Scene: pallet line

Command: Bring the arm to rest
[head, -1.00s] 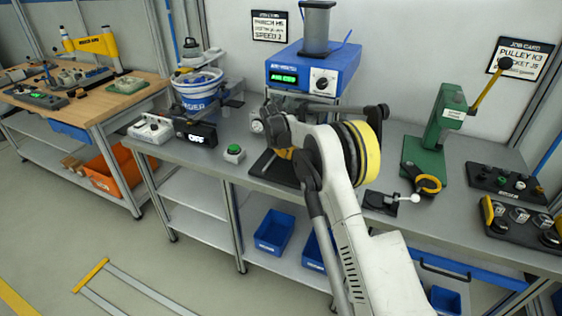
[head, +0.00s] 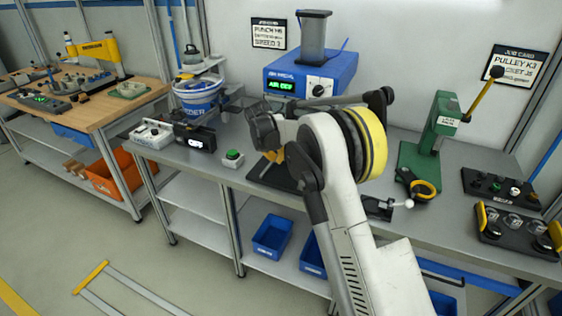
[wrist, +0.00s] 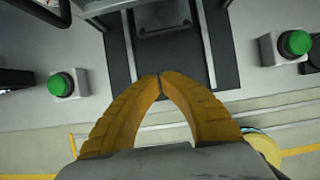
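My arm reaches over the grey metal bench (head: 225,178) in the head view. My gripper (wrist: 159,76) shows in the wrist view with its two yellow fingers curved together and their tips meeting. Nothing shows between the fingertips. The gripper points down above the bench near a dark base plate (wrist: 184,48). In the head view, the gripper's yellow fingers (head: 273,157) are partly hidden behind my arm, above the dark plate in front of the blue press unit (head: 312,80).
Green buttons stand on either side in the wrist view, one left (wrist: 61,85) and one right (wrist: 295,43). A green lever press (head: 432,140) stands right of my arm. A blue-white bucket (head: 198,95) stands left. Blue bins (head: 272,235) sit on the lower shelf.

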